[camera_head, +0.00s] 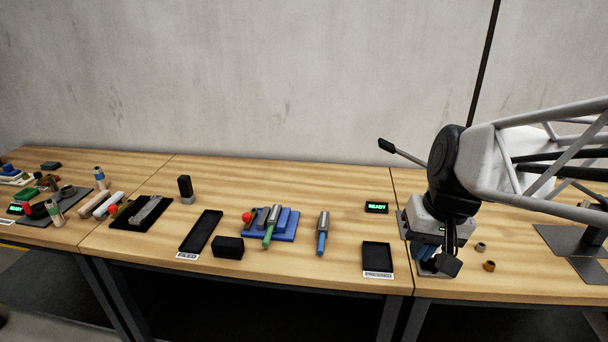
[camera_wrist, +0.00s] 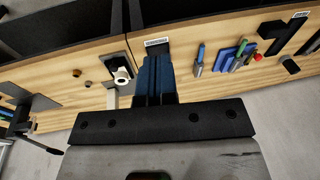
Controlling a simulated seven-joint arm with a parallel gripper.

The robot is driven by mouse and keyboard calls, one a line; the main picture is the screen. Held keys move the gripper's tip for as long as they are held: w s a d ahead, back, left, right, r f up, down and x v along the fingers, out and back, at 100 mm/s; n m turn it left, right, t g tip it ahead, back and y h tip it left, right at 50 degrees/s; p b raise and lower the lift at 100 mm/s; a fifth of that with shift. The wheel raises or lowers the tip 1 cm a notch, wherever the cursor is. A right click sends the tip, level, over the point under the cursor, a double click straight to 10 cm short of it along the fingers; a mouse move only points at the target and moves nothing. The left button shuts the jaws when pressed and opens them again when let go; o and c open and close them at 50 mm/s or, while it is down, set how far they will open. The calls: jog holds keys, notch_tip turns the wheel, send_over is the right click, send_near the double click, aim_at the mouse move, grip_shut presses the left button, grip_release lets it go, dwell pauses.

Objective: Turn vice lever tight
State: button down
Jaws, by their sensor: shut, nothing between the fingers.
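My gripper (camera_head: 424,254) points down over the right bench, with its blue fingers together and nothing between them. The fingers also fill the middle of the wrist view (camera_wrist: 155,78). Below and beside them is a pale and dark fixture, probably the vice (camera_head: 428,270); it shows as a whitish round part with a dark surround in the wrist view (camera_wrist: 121,76). My gripper hides much of it, and I cannot tell whether the fingers touch it or how its lever stands. A separate black-handled lever (camera_head: 386,146) sticks out behind my arm.
Two small nuts (camera_head: 489,266) lie right of the gripper. A grey base plate (camera_head: 570,241) is further right. A black tray (camera_head: 377,246) and a lit READY display (camera_head: 376,207) are left. A blue-handled tool (camera_head: 322,234) and blue board (camera_head: 285,238) lie beyond them.

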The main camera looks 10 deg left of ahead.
jog(key=w+a+f+n+g+y, duration=0.1)
jog(key=w+a+f+y, duration=0.1)
jog(key=w+a, duration=0.6)
jog(key=w+a+f+n+g+y, duration=0.15)
jog(key=w+a, duration=0.35)
jog(key=w, duration=0.8)
jog(key=g+y, duration=0.2)
jog(key=y, duration=0.2)
send_near(272, 218)
notch_tip(272, 218, up, 3)
jog(key=shift+a+h, duration=0.2)
jog(key=shift+h, duration=0.05)
jog(key=x, duration=1)
jog(key=shift+s+a, duration=0.15)
jog(key=shift+a, duration=0.35)
jog(key=shift+s+a, duration=0.2)
jog(key=shift+a, duration=0.3)
jog(key=shift+s+a, duration=0.25)
jog(key=shift+a, duration=0.65)
